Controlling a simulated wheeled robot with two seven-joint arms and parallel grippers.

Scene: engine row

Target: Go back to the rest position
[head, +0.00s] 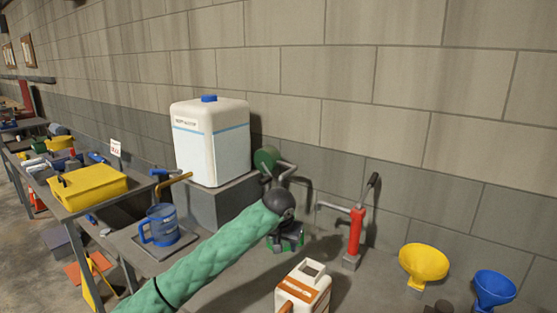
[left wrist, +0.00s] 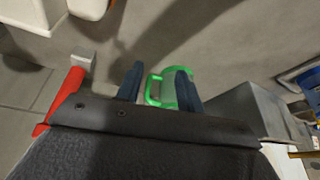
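My left arm, in a green quilted sleeve, reaches in from the lower left of the head view. My left gripper (head: 287,240) points down over the bench, in front of the grey block. In the left wrist view its two dark blue fingers (left wrist: 158,86) stand apart. A green handled vessel (left wrist: 172,93) shows beyond and between them; contact with the fingers cannot be made out, and it looks free. In the head view the gripper mostly hides that vessel. My right gripper is not in view.
A white container with a blue cap (head: 210,140) stands on a grey block (head: 215,207). Nearby are a blue jug (head: 160,226), a red hand pump (head: 355,230), a white-and-brown can (head: 303,290), a yellow funnel (head: 424,262) and a blue funnel (head: 493,288). The wall is close behind.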

